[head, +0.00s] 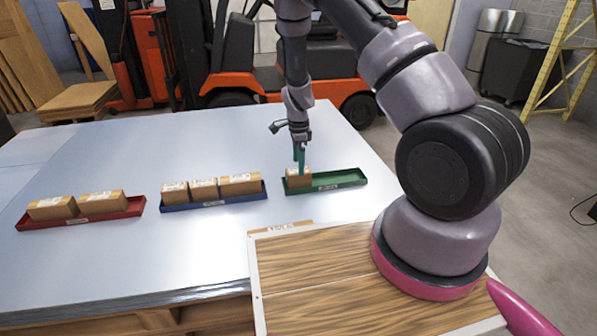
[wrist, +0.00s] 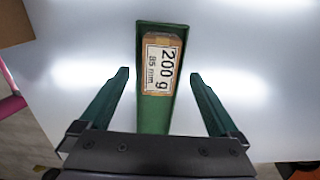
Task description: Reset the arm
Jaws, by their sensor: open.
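My gripper (head: 300,157) is over the green tray (head: 343,181), at its left end, close above a brown block (head: 299,178). In the wrist view my gripper (wrist: 158,75) is open, with one teal finger on each side of the green tray (wrist: 153,118) and apart from it. The block (wrist: 161,64) lies in the tray between and beyond the fingertips. Its white label reads "200 g" and "85 mm". The jaws hold nothing.
A red tray (head: 82,219) with two brown blocks and a blue tray (head: 214,202) with three stand to the left on the pale table (head: 130,160). A wooden board (head: 310,285) lies in front. An orange forklift (head: 262,80) stands behind the table.

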